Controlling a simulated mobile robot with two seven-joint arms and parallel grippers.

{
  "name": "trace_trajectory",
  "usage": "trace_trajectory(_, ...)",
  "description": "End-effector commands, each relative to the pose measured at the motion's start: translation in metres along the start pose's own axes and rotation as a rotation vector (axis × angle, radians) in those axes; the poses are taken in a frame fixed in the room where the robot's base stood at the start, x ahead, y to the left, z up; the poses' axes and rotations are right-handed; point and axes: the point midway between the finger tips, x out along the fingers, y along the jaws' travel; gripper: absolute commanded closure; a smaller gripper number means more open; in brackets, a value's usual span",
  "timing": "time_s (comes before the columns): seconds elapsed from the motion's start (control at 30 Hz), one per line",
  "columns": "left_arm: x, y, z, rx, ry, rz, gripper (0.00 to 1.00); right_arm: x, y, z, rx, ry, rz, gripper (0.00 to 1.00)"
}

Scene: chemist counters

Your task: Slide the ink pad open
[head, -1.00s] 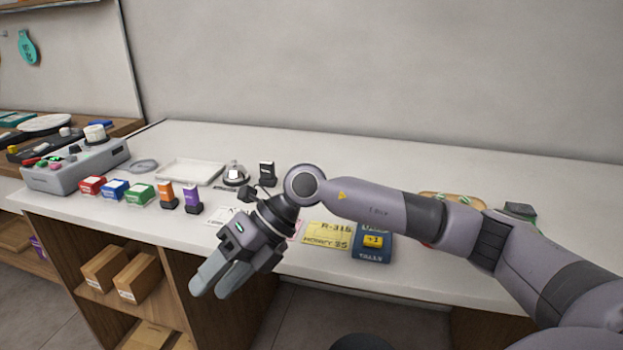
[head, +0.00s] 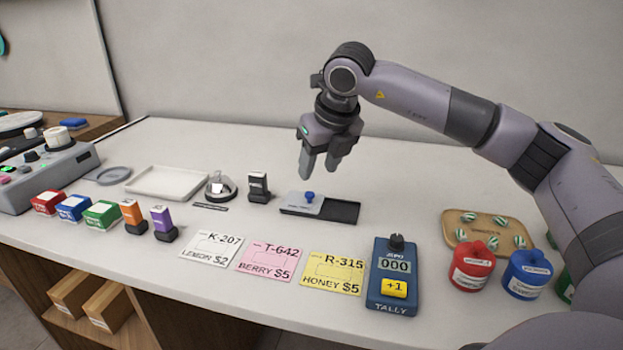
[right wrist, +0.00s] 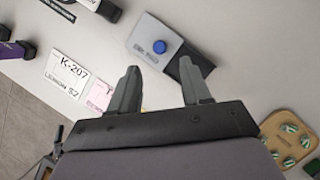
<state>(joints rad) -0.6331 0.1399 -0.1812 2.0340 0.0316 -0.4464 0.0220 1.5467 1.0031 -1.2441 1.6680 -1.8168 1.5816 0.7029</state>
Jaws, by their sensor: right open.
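The ink pad (head: 320,206) lies on the white counter right of the black stamp. It has a black tray and a grey sliding lid (head: 302,201) with a blue knob (head: 309,196). The lid covers the left part, and dark pad shows on the right. In the right wrist view the lid (right wrist: 154,41) and knob (right wrist: 159,47) lie beyond the fingertips. My right gripper (head: 319,174) is open and empty, pointing down above and behind the ink pad, apart from it. My left gripper is not in view.
A black stamp (head: 258,187), bell (head: 220,187) and white tray (head: 166,184) stand left of the pad. Cards, such as the yellow one (head: 334,273), and a blue tally counter (head: 393,278) lie in front. Red (head: 471,267) and blue (head: 526,274) jars stand right.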

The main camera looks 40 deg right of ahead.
Motion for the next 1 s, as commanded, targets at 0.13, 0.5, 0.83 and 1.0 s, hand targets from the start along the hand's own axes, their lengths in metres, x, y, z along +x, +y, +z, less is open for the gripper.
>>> trace_trajectory(0.13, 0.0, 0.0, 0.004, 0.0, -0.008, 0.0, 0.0, 0.015, 0.0, -0.001, 0.0, 0.003, -0.001, 0.52)
trace_trajectory(0.5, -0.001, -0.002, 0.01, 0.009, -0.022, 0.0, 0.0, 0.065, 0.0, 0.0, -0.001, 0.002, 0.001, 0.52)
trace_trajectory(0.83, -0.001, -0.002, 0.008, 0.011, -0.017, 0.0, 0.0, 0.071, 0.0, 0.0, -0.001, 0.001, 0.002, 0.52)
trace_trajectory(1.0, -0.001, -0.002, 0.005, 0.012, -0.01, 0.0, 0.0, 0.07, 0.001, 0.0, -0.001, 0.001, 0.002, 1.0)
